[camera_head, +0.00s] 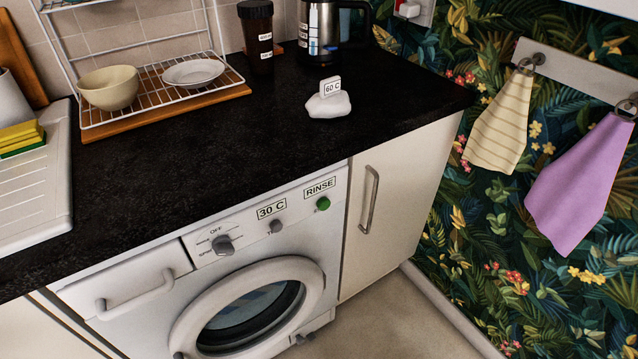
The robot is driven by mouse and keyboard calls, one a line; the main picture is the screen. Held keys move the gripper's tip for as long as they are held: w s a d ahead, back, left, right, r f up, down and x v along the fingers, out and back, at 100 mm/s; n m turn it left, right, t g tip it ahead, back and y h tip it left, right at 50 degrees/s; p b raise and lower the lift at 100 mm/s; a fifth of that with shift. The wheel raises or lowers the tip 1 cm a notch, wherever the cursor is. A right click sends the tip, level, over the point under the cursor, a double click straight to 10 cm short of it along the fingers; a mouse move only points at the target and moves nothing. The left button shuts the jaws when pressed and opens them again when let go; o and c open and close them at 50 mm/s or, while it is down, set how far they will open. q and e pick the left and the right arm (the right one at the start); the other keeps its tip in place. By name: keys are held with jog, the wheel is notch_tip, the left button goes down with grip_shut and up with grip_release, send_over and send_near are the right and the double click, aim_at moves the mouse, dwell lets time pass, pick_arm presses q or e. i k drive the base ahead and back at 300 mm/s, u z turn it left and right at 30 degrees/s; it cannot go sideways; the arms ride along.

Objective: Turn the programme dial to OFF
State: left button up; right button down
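The programme dial (223,245) is a grey knob on the left part of the washing machine's (258,310) white control panel. The label OFF is printed just above it, and a label that seems to read SPIN is at its left. Which mark the dial points to is too small to tell. A smaller grey knob (275,226) sits to its right under a 30 C sign (271,209). A green button (323,203) is further right under a RINSE sign (320,187). Neither gripper is in view.
The black worktop (200,160) overhangs the panel. The detergent drawer handle (135,295) sticks out left of the dial, and a cupboard handle (370,200) is to the right. The round door (250,315) is below. A white lump holding a 60 C card (330,98) sits on the worktop.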

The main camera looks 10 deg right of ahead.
aim_at(222, 245)
jog(key=z, duration=0.3)
jog(key=k, duration=1.5)
jog(key=u, duration=0.45)
